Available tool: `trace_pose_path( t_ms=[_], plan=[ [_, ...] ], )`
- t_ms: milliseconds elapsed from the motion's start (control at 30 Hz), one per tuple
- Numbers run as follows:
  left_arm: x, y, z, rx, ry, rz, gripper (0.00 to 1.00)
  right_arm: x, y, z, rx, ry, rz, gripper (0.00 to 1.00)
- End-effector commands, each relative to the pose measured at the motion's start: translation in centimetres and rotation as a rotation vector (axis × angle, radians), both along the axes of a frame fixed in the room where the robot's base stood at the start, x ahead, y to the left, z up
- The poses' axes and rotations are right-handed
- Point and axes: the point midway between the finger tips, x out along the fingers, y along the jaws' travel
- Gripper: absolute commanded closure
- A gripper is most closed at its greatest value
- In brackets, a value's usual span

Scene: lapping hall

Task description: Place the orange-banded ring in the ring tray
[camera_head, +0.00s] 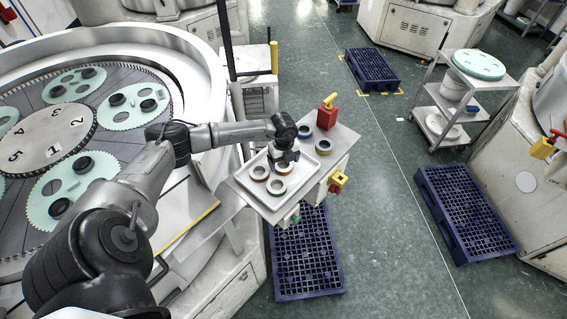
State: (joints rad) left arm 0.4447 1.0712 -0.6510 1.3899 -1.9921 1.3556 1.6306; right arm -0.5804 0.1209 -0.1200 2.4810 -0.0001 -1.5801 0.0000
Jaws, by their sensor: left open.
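The ring tray (304,166) is a pale shallow tray on a small grey stand in the middle of the head view. Several rings lie in it: one with a reddish band (260,173), one with an orange-looking band (277,186) and one partly under my gripper (283,168). On the stand beyond the tray lie a blue-banded ring (304,131) and a ring with an orange or yellowish band (323,146). My left gripper (286,160) is open, pointing down over the tray's far part. Its fingertips are small, and contact cannot be told. My right gripper is out of view.
A red can with a yellow top (327,116) stands at the stand's far corner. The large lapping machine (130,45) fills the left. Blue pallets (306,255) lie on the floor around the stand. A trolley (440,118) stands at the right.

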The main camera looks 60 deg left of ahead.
Motion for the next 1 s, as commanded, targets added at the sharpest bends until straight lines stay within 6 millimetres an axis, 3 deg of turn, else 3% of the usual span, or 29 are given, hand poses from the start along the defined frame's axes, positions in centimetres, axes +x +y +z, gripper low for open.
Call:
trace_pose_path(
  t_ms=[400,600,733,867,967,1000],
  plan=[
    [0.1,0.1,7.5,0.003,-0.003,-0.001,0.16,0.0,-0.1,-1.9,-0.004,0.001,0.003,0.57],
    [0.1,0.1,9.8,0.002,-0.002,0.001,0.16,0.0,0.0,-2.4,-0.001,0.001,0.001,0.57],
    [0.2,-0.8,10.1,-0.021,-0.013,-0.019,0.16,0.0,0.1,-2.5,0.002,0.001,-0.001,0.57],
    [1.4,-5.6,8.5,-0.165,-0.100,-0.127,0.16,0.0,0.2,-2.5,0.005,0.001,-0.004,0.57],
    [2.6,-13.0,6.8,-0.388,-0.253,-0.252,0.16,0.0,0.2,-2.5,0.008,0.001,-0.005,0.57],
    [2.8,-16.4,6.6,-0.494,-0.332,-0.293,0.16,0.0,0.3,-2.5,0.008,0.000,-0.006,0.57]
  ],
)
